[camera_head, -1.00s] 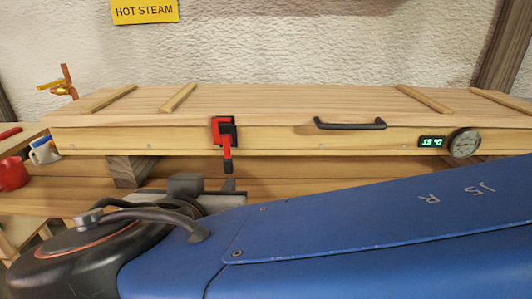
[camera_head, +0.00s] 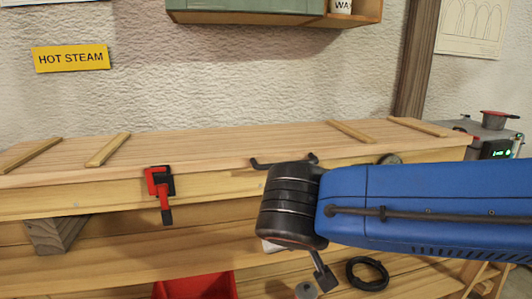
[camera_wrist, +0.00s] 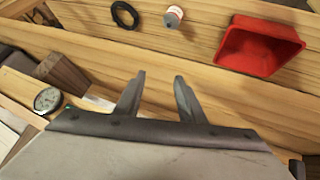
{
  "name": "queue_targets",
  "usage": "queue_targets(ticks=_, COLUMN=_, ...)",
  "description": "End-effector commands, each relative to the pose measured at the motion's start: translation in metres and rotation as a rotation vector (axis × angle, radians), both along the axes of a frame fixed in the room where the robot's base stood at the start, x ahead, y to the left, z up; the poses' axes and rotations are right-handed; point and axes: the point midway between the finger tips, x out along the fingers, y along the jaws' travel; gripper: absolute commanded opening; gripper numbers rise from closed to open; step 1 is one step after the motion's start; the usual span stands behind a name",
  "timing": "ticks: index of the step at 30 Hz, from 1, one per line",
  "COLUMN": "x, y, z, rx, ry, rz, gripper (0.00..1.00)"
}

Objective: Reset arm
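My gripper (camera_wrist: 160,78) shows in the wrist view with its two grey fingers spread apart and nothing between them. Beyond the fingertips is bare wooden shelf. In the head view my blue arm reaches in from the right, in front of the long wooden steam box (camera_head: 210,150), and its dark wrist covers part of the box's front and handle. Only a small grey part of the gripper shows below the wrist there, so its fingers are not clear in that view. A red clamp (camera_head: 160,185) sits on the box's front edge.
A red bin (camera_head: 195,286) is on the lower shelf; it also shows in the wrist view (camera_wrist: 228,48). A black ring (camera_head: 367,273) and a small jar (camera_wrist: 173,17) are nearby. A dial gauge (camera_wrist: 47,100) is left of the fingers. A green cabinet (camera_head: 245,12) hangs above.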

Motion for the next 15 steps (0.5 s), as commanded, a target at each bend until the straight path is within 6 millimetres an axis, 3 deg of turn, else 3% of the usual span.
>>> queue_targets(ticks=6, x=-0.001, y=-0.056, z=-0.021, rx=-0.003, ry=0.101, rz=-0.039, gripper=0.36)
queue_targets(ticks=15, x=-0.016, y=-0.115, z=-0.048, rx=0.030, ry=0.215, rz=-0.065, gripper=0.36)
